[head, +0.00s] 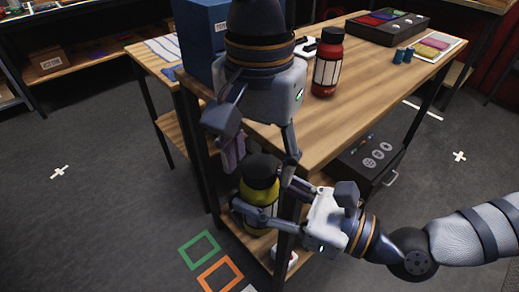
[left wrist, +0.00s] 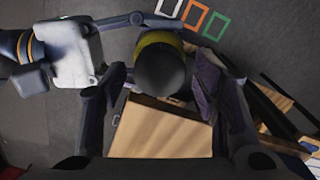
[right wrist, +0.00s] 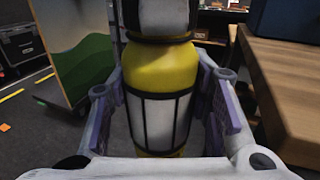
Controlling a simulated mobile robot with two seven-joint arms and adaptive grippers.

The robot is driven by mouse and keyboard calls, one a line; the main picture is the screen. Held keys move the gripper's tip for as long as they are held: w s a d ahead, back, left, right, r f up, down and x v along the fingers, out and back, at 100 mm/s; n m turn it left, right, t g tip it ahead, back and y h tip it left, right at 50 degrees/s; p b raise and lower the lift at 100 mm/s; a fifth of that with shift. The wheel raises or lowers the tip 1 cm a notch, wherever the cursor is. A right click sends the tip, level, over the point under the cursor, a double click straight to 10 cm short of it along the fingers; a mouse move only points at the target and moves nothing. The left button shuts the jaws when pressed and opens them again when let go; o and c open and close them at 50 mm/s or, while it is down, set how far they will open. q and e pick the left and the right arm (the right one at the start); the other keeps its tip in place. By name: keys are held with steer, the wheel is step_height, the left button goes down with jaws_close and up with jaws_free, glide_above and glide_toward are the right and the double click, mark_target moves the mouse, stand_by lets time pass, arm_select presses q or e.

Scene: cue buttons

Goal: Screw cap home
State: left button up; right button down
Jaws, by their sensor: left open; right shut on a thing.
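A yellow bottle (head: 257,200) with a black cap (head: 262,167) stands upright in my right gripper (head: 263,193), beside the wooden table's near edge. In the right wrist view both fingers press the sides of the yellow bottle (right wrist: 160,70), which has pale panels. My left gripper (head: 261,158) comes down from above and is open, with a finger on each side of the cap. In the left wrist view the dark cap (left wrist: 162,70) sits between the spread fingers, with a yellow rim beyond it. Whether the cap is fully seated cannot be told.
A red bottle (head: 327,65) stands on the wooden table (head: 320,130). A blue box (head: 200,40) stands by its left corner. Coloured squares (head: 199,249) mark the open floor.

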arm_select(q)
steer(key=c, duration=1.2)
steer(key=m, duration=0.3)
steer(key=shift+w+a+m, duration=0.1)
steer(key=shift+m, duration=0.3)
steer(key=m, duration=1)
steer(key=shift+m, duration=0.4)
steer(key=o, duration=1.3)
steer(key=shift+r, duration=2.25)
